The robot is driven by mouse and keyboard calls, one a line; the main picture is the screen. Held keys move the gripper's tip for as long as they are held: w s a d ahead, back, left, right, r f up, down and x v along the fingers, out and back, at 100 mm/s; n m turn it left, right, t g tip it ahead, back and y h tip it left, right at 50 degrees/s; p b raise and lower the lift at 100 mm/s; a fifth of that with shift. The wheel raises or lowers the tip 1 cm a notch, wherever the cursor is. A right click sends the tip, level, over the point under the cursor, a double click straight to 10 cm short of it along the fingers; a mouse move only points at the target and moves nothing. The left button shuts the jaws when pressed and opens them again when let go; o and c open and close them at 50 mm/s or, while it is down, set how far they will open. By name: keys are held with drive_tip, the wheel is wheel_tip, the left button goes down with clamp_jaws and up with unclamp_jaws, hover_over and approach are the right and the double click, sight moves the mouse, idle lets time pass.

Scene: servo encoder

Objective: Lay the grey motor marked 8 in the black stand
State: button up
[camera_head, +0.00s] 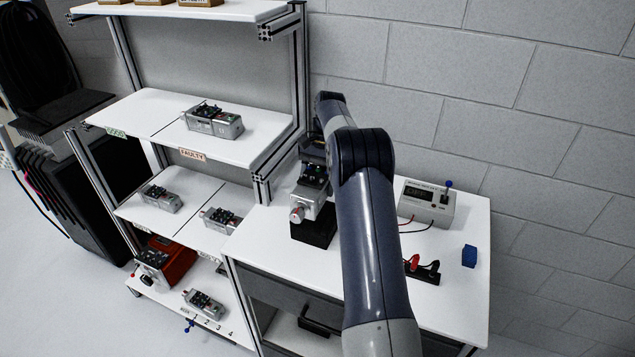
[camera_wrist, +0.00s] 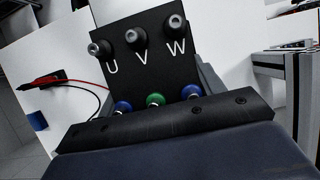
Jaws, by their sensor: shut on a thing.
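A grey motor (camera_head: 309,203) with a dark terminal panel is in my gripper (camera_head: 315,168), above the white bench top. In the wrist view its black panel (camera_wrist: 145,70) fills the middle, with the letters U, V and W, three dark posts, and blue and green terminals below. I cannot read the number 8 on it. The black stand (camera_head: 315,234) is a dark block on the bench, directly under the motor in the head view. My arm and the motor hide part of the stand, and I cannot tell whether the two touch.
A grey meter box (camera_head: 427,204) with a blue-tipped lever stands right of my arm. A black terminal strip (camera_head: 427,271) with red clips and a blue block (camera_head: 469,256) lie on the bench. A shelf rack (camera_head: 262,150) with several other motors stands left.

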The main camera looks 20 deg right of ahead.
drive_tip(key=shift+f+b, duration=1.95)
drive_tip(key=shift+f, duration=0.55)
drive_tip(key=shift+p, duration=0.8)
drive_tip(key=shift+f+b, duration=0.3)
drive_tip(key=shift+f, duration=0.75)
